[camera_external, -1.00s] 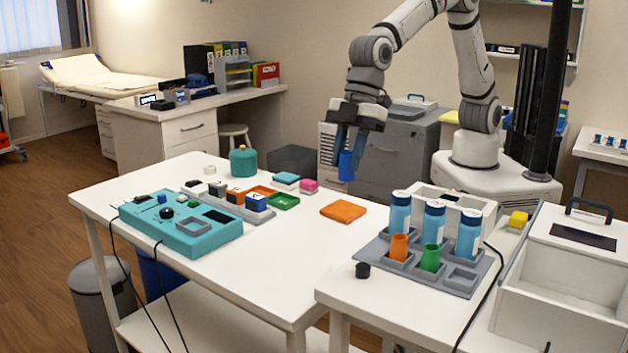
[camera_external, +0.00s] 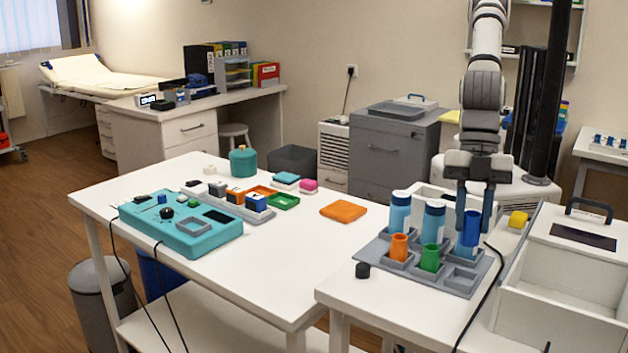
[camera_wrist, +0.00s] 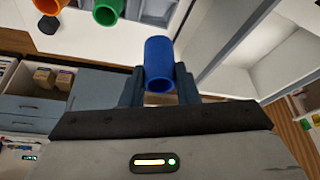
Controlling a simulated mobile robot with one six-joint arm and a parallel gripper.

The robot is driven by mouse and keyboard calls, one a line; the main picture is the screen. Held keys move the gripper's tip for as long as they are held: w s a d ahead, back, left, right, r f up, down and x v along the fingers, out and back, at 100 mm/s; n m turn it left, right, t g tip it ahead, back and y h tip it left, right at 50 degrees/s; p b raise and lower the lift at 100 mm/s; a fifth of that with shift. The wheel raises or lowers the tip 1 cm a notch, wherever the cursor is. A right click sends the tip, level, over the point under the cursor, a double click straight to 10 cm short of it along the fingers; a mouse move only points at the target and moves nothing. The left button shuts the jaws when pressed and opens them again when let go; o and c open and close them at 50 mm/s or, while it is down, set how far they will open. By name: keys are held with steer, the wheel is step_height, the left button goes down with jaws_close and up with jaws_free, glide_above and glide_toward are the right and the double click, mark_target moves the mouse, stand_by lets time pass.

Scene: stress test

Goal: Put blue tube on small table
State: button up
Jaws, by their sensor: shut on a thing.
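The blue tube (camera_external: 472,226) is held between the fingers of my gripper (camera_external: 474,208), above the right table, over or in front of the rack's back right bottle. The wrist view shows the hollow tube (camera_wrist: 159,62) between both fingers of the gripper (camera_wrist: 158,80). A smaller white table (camera_external: 345,284) at front right bears a grey rack (camera_external: 372,251). The rack holds light blue bottles (camera_external: 400,214), an orange tube (camera_external: 398,247) and a green tube (camera_external: 429,258). I cannot tell the gap between the blue tube and the rack.
A black cap (camera_external: 362,270) lies left of the rack. A white case (camera_external: 560,270) with a handle stands at right, a yellow block (camera_external: 517,219) beside it. The larger white table (camera_external: 285,240) has a bare front and an orange pad (camera_external: 343,212).

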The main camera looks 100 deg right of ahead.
steer(key=shift+f+b, duration=1.9)
steer(key=shift+f, duration=2.15)
steer(key=shift+f, duration=0.2)
steer(key=o, duration=1.1)
